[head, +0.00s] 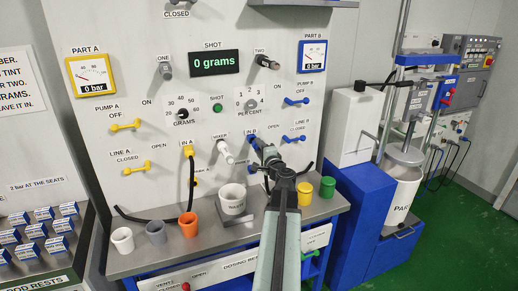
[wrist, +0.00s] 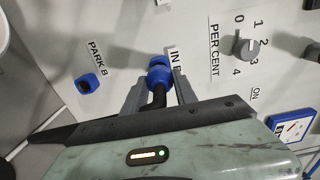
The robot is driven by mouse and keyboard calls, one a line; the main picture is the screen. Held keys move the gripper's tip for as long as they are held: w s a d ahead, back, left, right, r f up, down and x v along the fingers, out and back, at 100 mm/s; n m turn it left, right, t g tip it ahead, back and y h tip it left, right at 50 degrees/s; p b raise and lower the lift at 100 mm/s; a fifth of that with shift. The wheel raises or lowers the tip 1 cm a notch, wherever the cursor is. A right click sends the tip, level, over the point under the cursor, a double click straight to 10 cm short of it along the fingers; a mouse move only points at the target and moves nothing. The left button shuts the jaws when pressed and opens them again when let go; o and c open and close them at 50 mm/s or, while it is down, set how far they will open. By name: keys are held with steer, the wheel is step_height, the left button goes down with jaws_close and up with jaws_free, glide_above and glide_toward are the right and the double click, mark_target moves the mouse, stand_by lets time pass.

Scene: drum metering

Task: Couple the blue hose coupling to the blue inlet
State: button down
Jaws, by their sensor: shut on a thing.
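The blue hose coupling (wrist: 158,77) is between my gripper's fingers (wrist: 155,92) in the wrist view, with black hose running from it back under the gripper. It is up at the panel beside the IN B label. Blue of the inlet (wrist: 161,61) shows just beyond the coupling, in line with it; I cannot tell whether the two are fully joined. In the head view my gripper (head: 272,157) is at the panel under the IN B label, and blue (head: 255,142) shows at its tip. The blue PARK B holder (wrist: 88,84) is empty, to the left in the wrist view.
A yellow coupling (head: 188,151) with a black hose sits at IN A. A white mixer spout (head: 226,151) is just left of my gripper. Orange (head: 188,225), yellow (head: 305,194) and green (head: 328,187) cups and a white bucket (head: 232,198) stand on the bench.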

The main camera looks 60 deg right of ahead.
steer(key=shift+x, duration=1.7)
steer(key=c, duration=0.9)
jaws_free()
steer(key=shift+s, duration=0.1)
steer(key=v, duration=0.7)
steer(key=shift+s+a, duration=0.3)
